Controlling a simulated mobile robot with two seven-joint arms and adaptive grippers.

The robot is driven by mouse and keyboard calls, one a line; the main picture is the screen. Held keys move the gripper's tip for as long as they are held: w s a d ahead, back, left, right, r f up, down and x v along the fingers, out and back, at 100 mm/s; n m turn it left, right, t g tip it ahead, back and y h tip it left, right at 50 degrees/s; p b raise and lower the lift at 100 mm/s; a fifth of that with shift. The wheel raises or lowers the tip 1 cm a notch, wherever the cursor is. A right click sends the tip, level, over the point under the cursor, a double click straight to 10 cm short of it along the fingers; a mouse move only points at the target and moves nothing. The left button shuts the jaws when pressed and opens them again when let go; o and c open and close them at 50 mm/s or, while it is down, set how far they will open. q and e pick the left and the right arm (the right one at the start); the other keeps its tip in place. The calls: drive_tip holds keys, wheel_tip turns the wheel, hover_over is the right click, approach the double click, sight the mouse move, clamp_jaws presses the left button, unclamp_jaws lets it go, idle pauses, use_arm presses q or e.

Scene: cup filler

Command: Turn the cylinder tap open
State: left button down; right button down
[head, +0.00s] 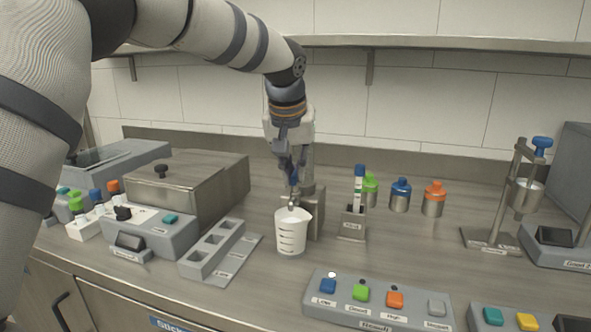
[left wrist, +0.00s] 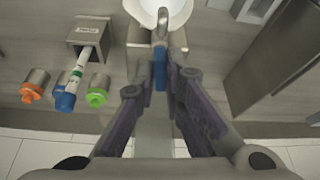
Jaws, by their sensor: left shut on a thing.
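The tap's blue handle (left wrist: 159,76) shows between my left fingers in the left wrist view. My left gripper (head: 292,180) points down over the tap in the head view and is shut on this handle. The tap's metal spout (left wrist: 160,38) shows just beyond the fingertips. A white measuring beaker (head: 291,233) stands upright under the spout, and its rim (left wrist: 160,8) shows at the top of the left wrist view. The grey tap body (head: 314,208) stands behind the beaker, partly hidden by the gripper. My right gripper is not in view.
A holder (head: 352,226) with a blue-capped tube, and blue (head: 400,196), green and orange-capped bottles stand right of the tap. A button panel (head: 378,300) lies in front. A slotted rack (head: 213,250) and metal box (head: 180,185) are left. A metal stand (head: 500,215) is right.

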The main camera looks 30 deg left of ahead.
use_arm(q)
drive_tip(key=shift+m, duration=0.6)
drive_tip(key=c, duration=1.7)
unclamp_jaws()
drive_tip(key=v, duration=1.2)
drive_tip(key=shift+s+a, duration=0.1)
drive_tip(key=shift+a, duration=0.1)
